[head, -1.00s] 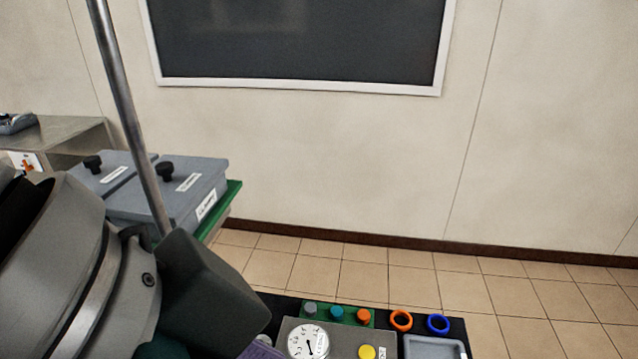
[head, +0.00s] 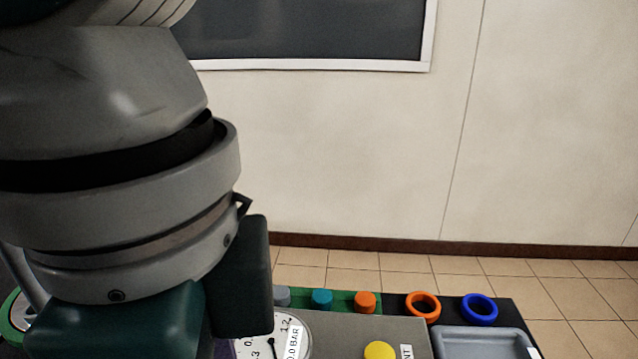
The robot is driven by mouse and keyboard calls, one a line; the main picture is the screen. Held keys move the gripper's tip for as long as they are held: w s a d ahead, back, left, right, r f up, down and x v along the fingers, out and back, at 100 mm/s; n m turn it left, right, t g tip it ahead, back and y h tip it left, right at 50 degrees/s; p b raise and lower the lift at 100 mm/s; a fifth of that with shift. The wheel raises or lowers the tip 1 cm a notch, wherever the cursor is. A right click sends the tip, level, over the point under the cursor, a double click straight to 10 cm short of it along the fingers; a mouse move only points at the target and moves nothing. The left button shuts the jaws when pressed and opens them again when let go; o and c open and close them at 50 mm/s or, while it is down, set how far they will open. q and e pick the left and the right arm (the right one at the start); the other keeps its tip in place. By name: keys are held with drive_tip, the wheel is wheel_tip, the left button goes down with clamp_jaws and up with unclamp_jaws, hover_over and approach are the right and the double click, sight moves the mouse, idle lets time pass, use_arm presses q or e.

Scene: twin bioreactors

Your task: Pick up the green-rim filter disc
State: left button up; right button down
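A round piece with a green rim and a pale face (head: 17,318) shows at the lower left edge, partly hidden behind my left arm. It looks like the green-rim filter disc, but too little shows to be sure. My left gripper (head: 130,322) hangs down at the lower left, just right of the green-rimmed piece in the picture. Its fingertips are below the frame, so its opening and anything in it are hidden. My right gripper is not in view.
A panel with a round gauge (head: 265,335) and a yellow knob (head: 379,351) is at the bottom. Behind it are grey, teal and orange caps (head: 365,301), then orange (head: 423,306) and blue rings (head: 480,308). A grey tray (head: 484,330) is at the right.

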use_arm(q)
drive_tip(key=f, duration=0.4)
drive_tip(key=f+b, duration=0.1)
drive_tip(key=f, duration=0.1)
drive_tip(key=shift+w+a+f, duration=0.15)
drive_tip(key=shift+w+a, duration=0.15)
drive_tip(key=shift+a, duration=0.05)
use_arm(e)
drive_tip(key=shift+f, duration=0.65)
use_arm(q)
drive_tip(key=c, duration=1.4)
